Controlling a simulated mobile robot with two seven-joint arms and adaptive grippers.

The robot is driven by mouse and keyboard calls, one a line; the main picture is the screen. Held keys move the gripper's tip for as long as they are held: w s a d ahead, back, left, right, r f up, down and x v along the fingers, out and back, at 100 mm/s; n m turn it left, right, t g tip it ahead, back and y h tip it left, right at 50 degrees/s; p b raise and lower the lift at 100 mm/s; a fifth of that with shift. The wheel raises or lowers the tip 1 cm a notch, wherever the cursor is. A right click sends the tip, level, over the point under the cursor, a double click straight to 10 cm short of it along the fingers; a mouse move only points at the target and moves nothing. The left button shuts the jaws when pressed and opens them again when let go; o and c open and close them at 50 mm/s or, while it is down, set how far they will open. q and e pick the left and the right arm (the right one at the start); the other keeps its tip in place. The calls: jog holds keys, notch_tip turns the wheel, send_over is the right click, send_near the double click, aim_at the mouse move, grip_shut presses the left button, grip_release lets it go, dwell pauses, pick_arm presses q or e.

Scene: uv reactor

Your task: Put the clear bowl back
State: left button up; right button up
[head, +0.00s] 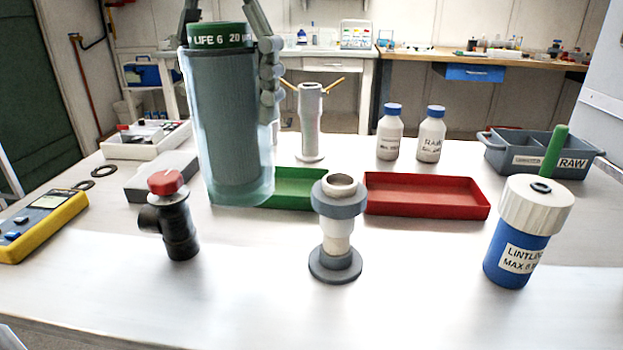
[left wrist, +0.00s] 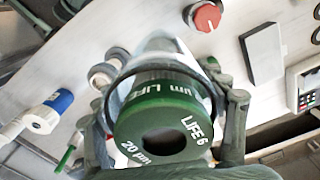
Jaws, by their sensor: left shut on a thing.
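The clear bowl (head: 240,190) is a tall bluish see-through cylinder left of centre in the head view. A grey pleated cartridge (head: 228,120) stands inside it, with a green cap (head: 215,36) marked "LIFE 6 20 µm". My left gripper (head: 230,90) comes from above, its fingers on both sides of the bowl, and is shut on it. In the left wrist view the green cap (left wrist: 165,115) fills the middle, with a dark ring around the bowl's mouth. The bowl looks upright; I cannot tell if its base touches the table. My right gripper is not in view.
A black valve with a red knob (head: 168,183) stands left of the bowl, a grey-white fitting (head: 338,245) right of it. A green tray (head: 300,190) lies behind it, a red tray (head: 425,208) further right. A blue lint-labelled container (head: 520,250) stands at right.

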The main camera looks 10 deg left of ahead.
aim_at(238, 173)
pick_arm(q)
notch_tip(238, 173, down, 5)
jog(key=shift+s+r+b, duration=0.15)
jog(key=shift+r+b, duration=0.05)
jog(key=shift+b, duration=0.35)
jog(key=shift+f+b, duration=0.5)
jog(key=shift+f, duration=1.7)
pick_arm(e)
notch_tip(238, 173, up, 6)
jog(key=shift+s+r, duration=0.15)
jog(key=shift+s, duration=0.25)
pick_arm(q)
jog(key=shift+f, duration=0.1)
jog(key=o, duration=1.9)
jog(key=shift+f, duration=0.1)
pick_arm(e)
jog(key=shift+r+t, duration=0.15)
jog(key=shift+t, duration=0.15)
